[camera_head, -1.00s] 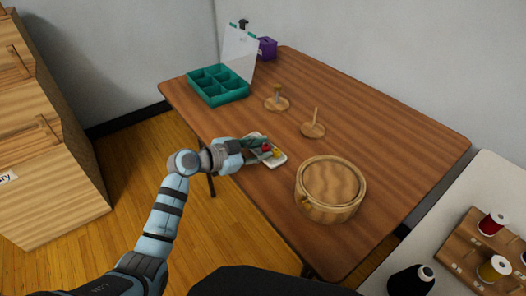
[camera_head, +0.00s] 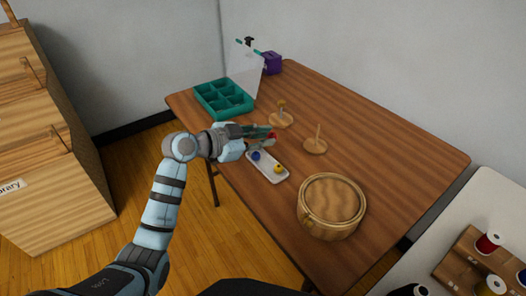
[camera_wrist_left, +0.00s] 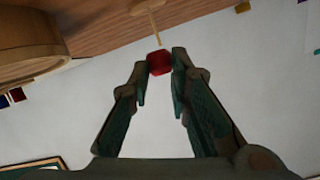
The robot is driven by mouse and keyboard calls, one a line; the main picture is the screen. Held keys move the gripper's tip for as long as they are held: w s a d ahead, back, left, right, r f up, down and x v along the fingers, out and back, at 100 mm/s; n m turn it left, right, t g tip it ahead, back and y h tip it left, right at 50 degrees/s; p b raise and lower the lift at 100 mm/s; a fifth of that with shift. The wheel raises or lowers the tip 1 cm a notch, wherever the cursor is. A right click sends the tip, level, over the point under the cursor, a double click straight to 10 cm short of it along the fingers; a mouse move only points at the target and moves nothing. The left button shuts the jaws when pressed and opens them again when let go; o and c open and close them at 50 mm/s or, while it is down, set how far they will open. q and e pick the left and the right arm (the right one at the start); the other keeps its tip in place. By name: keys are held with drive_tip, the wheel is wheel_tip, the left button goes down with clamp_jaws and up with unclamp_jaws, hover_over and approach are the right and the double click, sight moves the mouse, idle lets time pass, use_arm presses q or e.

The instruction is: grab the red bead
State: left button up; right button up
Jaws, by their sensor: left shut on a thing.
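The red bead (camera_head: 271,136) is between the fingertips of my left gripper (camera_head: 262,133), held above the table. In the left wrist view the red bead (camera_wrist_left: 160,62) sits between the two finger pads of the left gripper (camera_wrist_left: 160,66), which is shut on it. Below and in front of the gripper, a small white tray (camera_head: 267,172) holds a blue bead (camera_head: 256,156) and a yellow bead (camera_head: 278,168). My right gripper does not show.
A teal compartment box (camera_head: 222,99) with an upright clear lid stands at the back left, beside a purple box (camera_head: 271,63). Two wooden peg stands (camera_head: 280,121) (camera_head: 315,147) stand mid-table. A round wooden box (camera_head: 331,211) is near the front. The table's right side is clear.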

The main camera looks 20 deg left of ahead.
use_arm(q)
wheel_tip(320, 180, up, 8)
drive_tip(key=shift+r+p, duration=0.2)
drive_tip(key=shift+p, duration=0.75)
clamp_jaws()
drive_tip(key=shift+r, duration=0.55)
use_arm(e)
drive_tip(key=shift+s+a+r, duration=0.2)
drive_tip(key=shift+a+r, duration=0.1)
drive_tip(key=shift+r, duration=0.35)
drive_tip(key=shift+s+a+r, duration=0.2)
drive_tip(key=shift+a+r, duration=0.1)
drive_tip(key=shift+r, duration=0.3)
use_arm(q)
drive_tip(key=o, duration=1.8)
unclamp_jaws()
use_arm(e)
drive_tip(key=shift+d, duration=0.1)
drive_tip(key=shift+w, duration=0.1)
